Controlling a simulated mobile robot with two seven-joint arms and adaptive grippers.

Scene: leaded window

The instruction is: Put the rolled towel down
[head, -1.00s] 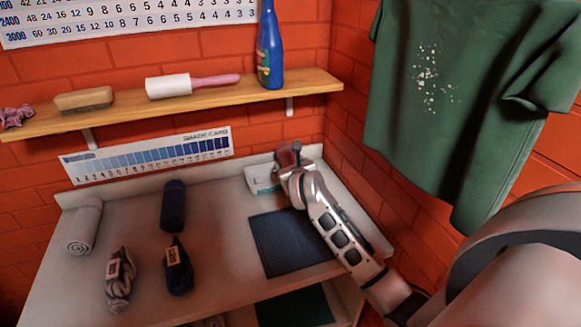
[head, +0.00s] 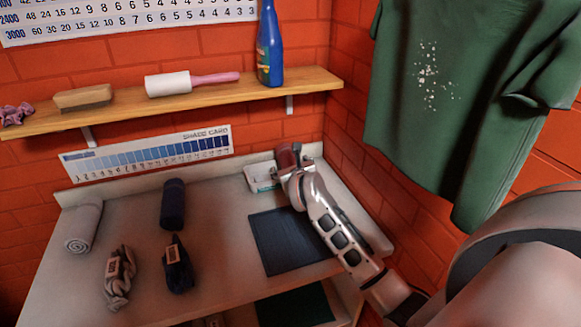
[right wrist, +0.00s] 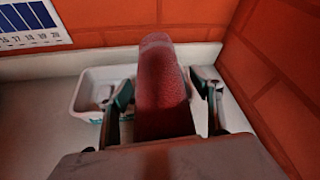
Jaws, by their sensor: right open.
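A dark red rolled towel (head: 288,157) is at the back right corner of the worktop, beside or over a white tray (head: 262,178). In the right wrist view the red roll (right wrist: 163,88) lies between the two fingers of my right gripper (right wrist: 163,106). The fingers are open, with a gap clearly visible on the left side of the roll. My right gripper (head: 292,168) hides the roll's lower part in the head view, so I cannot tell what it rests on. My left gripper is not in view.
A grey rolled towel (head: 84,226), a navy roll (head: 173,203) and two tagged, twisted bundles (head: 120,277) (head: 178,265) lie on the left of the worktop. A dark ribbed mat (head: 285,243) lies in front of the tray. A wooden shelf (head: 220,97) and green shirt (head: 455,100) hang nearby.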

